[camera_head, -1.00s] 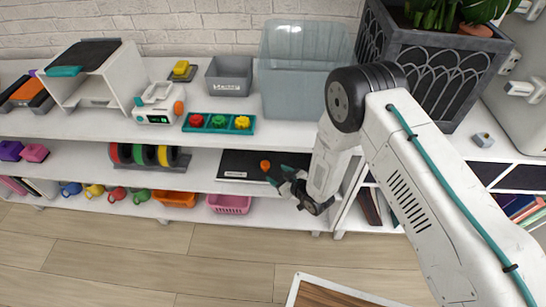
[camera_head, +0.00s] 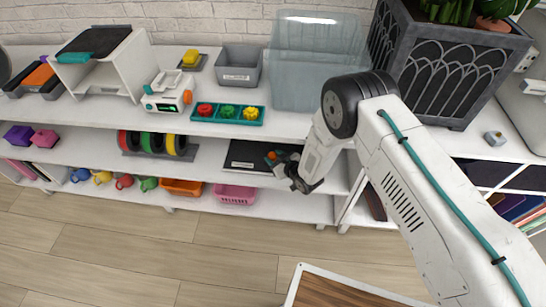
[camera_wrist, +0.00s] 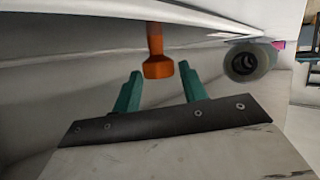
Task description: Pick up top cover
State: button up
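I cannot tell for sure which thing the task calls the top cover. A flat dark panel (camera_head: 246,156) with a white label lies on the middle shelf. A small orange knob (camera_head: 272,155) shows over it, and an orange knob on a stem also shows in the wrist view (camera_wrist: 157,67). Another dark cover with a teal front edge (camera_head: 92,42) lies on the white open box at the upper left. My gripper (camera_head: 280,163) is at the dark panel's right side. In the wrist view its teal fingers (camera_wrist: 158,88) are apart and empty, with the orange knob beyond them.
The upper shelf (camera_head: 262,132) is close above my gripper. On it stand a translucent bin (camera_head: 312,75), a grey bin (camera_head: 238,66) and a teal tray (camera_head: 229,114) with coloured knobs. Spools (camera_head: 157,144) stand left on the middle shelf. A pink basket (camera_head: 234,194) sits below.

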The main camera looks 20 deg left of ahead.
grip_shut()
jog(key=shift+r, duration=0.15)
